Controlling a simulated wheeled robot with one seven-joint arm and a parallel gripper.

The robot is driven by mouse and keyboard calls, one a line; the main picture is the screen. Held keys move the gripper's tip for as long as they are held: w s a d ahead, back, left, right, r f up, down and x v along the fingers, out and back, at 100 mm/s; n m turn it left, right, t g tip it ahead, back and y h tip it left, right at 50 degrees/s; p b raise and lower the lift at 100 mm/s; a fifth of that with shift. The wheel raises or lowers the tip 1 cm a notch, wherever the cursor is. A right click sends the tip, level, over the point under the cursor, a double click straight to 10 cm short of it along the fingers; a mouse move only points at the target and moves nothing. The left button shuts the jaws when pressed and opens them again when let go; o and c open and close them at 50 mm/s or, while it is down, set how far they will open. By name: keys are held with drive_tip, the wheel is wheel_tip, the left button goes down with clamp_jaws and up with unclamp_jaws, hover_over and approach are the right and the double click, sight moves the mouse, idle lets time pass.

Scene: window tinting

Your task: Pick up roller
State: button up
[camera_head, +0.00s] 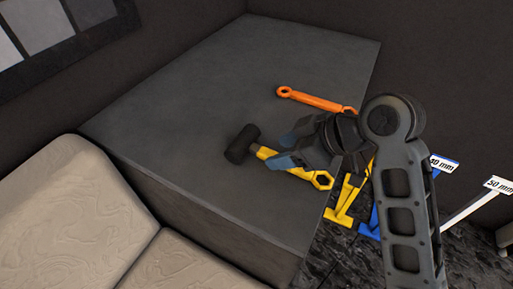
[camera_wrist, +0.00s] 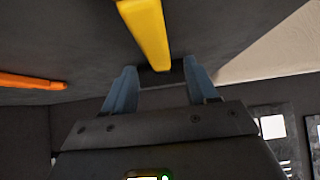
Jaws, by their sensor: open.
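The roller has a dark cylindrical head (camera_head: 241,145) and a yellow handle (camera_head: 318,180) with a ring-shaped end. It lies on the dark grey table top (camera_head: 200,100). My gripper (camera_head: 279,149) is open over the roller, its blue-grey fingers near the head end of the handle. My gripper hides part of the handle in the head view. In the wrist view the yellow handle (camera_wrist: 146,28) reaches down toward the gap between the open fingertips (camera_wrist: 160,68). Contact between fingers and roller cannot be told.
An orange tool (camera_head: 312,99) lies farther back on the table. Beyond the right edge are a yellow T-shaped tool (camera_head: 342,210), a blue one (camera_head: 370,228) and labelled white ones (camera_head: 497,184). A beige cushioned surface (camera_head: 75,205) is at left. The table's far left is clear.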

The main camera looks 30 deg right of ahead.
drive_tip(key=shift+x, duration=1.2)
drive_tip(key=shift+c, duration=0.4)
clamp_jaws()
